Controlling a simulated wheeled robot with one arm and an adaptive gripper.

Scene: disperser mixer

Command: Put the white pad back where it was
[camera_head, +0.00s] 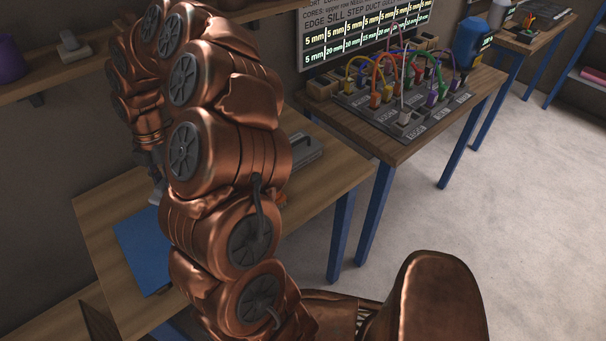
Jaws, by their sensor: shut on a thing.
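My gripper (156,182) points down over the left part of the wooden table, near the far edge of a blue mat (140,245). My own copper arm covers much of it. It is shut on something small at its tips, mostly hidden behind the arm. I cannot make out the held thing's shape, and no white pad shows clearly elsewhere on the table. A grey flat device (306,150) lies on the table to the right of my arm.
The wooden table (330,185) has bare room at its right. A second table (440,130) holds a panel with colored cables (410,95) and a blue device (470,42). A wall shelf (30,85) holds a purple pot (10,60) and a pale grey item (72,45).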

